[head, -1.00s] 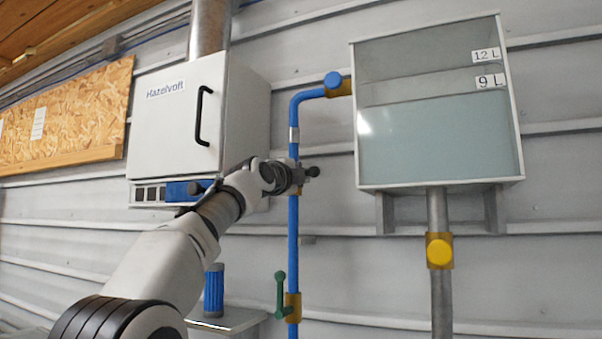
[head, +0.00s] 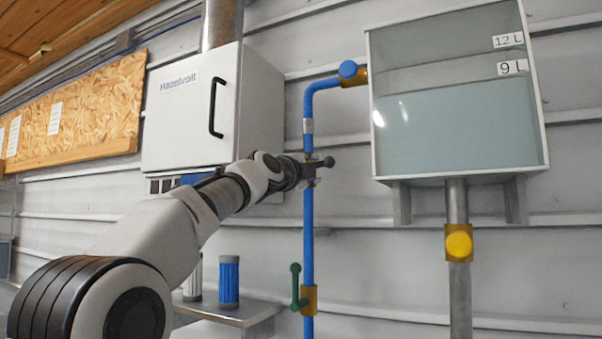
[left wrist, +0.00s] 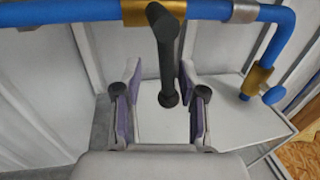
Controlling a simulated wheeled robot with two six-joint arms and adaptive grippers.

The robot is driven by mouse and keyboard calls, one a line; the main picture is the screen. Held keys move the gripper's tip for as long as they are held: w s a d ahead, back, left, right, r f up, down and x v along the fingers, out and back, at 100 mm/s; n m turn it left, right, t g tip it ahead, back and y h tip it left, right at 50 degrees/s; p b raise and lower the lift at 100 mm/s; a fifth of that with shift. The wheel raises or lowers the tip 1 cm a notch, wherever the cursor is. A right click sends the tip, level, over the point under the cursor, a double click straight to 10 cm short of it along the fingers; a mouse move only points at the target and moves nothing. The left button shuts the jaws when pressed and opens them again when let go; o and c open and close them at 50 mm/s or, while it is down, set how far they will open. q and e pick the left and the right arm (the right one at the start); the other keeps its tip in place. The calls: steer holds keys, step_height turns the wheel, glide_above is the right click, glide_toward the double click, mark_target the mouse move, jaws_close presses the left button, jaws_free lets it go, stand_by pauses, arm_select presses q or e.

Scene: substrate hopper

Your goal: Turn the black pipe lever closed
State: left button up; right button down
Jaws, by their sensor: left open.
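The black pipe lever (left wrist: 167,50) stands out crosswise from a brass valve body (left wrist: 150,10) on the blue pipe (left wrist: 70,14). My left gripper (left wrist: 160,95) is open, with one finger on each side of the lever and a visible gap on both sides. The lever's knobbed end reaches between the fingers. In the head view my left gripper (head: 306,172) is at the upright blue pipe (head: 308,235), and the dark lever end (head: 328,161) shows just right of the pipe. The gripper hides part of the valve. My right gripper is not in view.
A green lever (head: 295,285) is lower on the same pipe. A blue knob (head: 348,69) is at the pipe's top, by the liquid tank (head: 460,140). A yellow knob (head: 458,244) is below the tank. A white cabinet (head: 190,115) hangs left, behind my arm.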

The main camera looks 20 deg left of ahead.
arm_select(q)
steer(key=shift+v, duration=2.8)
steer(key=shift+w+a, duration=0.1)
